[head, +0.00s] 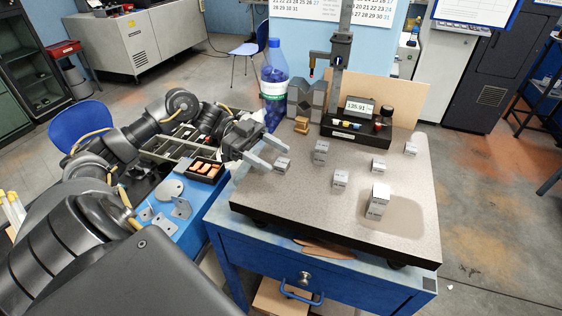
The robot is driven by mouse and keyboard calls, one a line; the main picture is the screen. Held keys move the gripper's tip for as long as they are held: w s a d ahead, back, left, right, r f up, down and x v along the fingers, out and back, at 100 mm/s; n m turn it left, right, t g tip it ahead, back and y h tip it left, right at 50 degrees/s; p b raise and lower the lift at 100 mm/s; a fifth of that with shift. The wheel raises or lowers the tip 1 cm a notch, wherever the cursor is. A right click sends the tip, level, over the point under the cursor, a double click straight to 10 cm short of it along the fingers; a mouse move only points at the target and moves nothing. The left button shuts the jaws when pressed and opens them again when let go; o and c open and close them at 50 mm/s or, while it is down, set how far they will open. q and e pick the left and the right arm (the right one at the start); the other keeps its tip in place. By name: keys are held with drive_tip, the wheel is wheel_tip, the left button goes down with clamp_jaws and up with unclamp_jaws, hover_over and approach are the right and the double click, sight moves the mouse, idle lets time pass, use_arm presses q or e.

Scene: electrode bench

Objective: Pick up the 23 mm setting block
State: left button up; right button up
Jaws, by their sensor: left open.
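Several small grey setting blocks with printed labels stand apart on the granite plate (300,205). The labels are too small to read, so I cannot tell which is the 23 mm one. One block (282,166) stands at the plate's left side, just by the fingertips of my left gripper (272,153). That gripper is open, and no block shows between its fingers. Other blocks stand at centre back (320,152), at centre (340,179), right of centre (378,166) and far right (410,148). The tallest block (378,201) is at front right. My right gripper is out of view.
A height gauge (340,65) and a dark box with a digital display (358,108) stand at the plate's back. A blue bottle (274,85) and a grey V-shaped block (306,98) are at back left. A blue side bench (185,225) holds metal parts. The plate's front is clear.

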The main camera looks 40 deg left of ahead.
sight(285, 163)
use_arm(q)
drive_tip(key=p+x, duration=0.1)
drive_tip(key=x, duration=0.1)
drive_tip(key=p+x, duration=0.2)
drive_tip(key=shift+w+d+f, duration=0.15)
drive_tip(key=shift+d+f, duration=0.1)
drive_tip(key=shift+f, duration=0.05)
drive_tip(key=shift+d+f, duration=0.15)
drive_tip(key=shift+d, duration=0.15)
drive_tip(key=shift+a, duration=0.1)
drive_tip(key=shift+c, duration=0.4)
drive_tip(key=c, duration=1.2)
